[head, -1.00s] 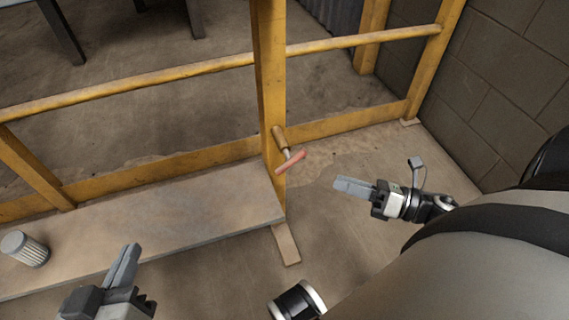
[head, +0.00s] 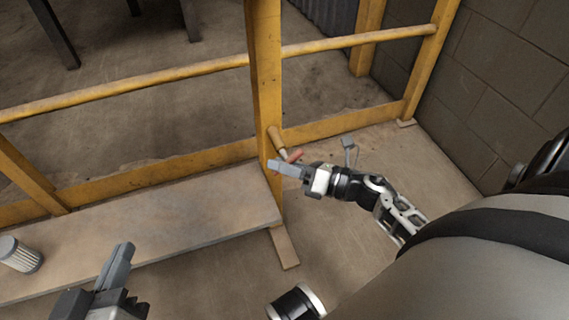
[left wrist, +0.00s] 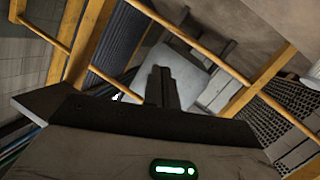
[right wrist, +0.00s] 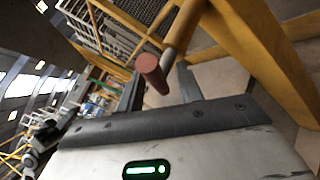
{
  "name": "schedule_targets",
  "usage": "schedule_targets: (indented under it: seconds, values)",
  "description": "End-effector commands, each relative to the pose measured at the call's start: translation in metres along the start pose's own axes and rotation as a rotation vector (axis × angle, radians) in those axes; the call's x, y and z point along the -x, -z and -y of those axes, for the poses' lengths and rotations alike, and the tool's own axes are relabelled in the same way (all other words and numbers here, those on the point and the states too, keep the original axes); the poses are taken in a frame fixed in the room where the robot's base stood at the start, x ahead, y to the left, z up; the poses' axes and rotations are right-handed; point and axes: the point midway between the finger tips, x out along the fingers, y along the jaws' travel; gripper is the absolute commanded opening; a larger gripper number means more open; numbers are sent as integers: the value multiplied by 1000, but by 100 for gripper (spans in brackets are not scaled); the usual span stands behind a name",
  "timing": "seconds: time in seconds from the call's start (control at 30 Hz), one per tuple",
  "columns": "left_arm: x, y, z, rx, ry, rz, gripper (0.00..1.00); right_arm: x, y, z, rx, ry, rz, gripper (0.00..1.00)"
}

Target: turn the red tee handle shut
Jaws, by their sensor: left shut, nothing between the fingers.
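The red tee handle (head: 296,155) sits on a brass-coloured stem (head: 276,139) that sticks out of the yellow post. In the head view my right gripper (head: 284,167) is right at the handle and hides part of it. In the right wrist view the handle's red end (right wrist: 150,70) shows between the two spread fingers, with the stem behind it; I cannot tell whether a finger touches it. My left gripper (head: 122,262) is shut and empty at the lower left, well away from the handle. It also shows in the left wrist view (left wrist: 161,85).
The yellow post (head: 264,75) and rails (head: 140,85) stand just behind the handle. A grey board (head: 150,220) lies left of the post, with a ribbed metal cylinder (head: 20,254) at its left end. A block wall (head: 500,90) closes off the right.

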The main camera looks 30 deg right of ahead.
Motion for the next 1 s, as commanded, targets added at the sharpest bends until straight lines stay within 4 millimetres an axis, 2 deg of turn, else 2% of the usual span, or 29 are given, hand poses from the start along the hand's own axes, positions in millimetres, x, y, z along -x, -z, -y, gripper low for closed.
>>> schedule_targets:
  seconds: [0.07, 0.1, 0.2, 0.23, 0.7, 0.83, 1.0]
  values:
    - [0, 1, 0, 0, -1, -3, 0, 0, 0, 0, 0, 0, 0, 36]
    - [0, 2, 0, 0, -1, -4, 0, 0, 0, 0, 0, 0, 0, 31]
    - [0, 2, -1, 1, -1, -5, 0, 0, 0, 0, 0, 0, 0, 3]
    - [0, 2, -1, 1, -1, -5, 0, 0, 0, 0, 0, -1, 0, 0]
    - [-4, -8, 0, 53, -22, -19, 0, 0, 1, 1, -57, -49, 52, 0]
    - [-4, 5, -7, 99, -64, -81, 0, -1, 2, 1, -115, -93, 102, 0]
    - [-4, 8, -11, 162, -107, -120, 0, -1, 1, -1, -203, -161, 177, 0]
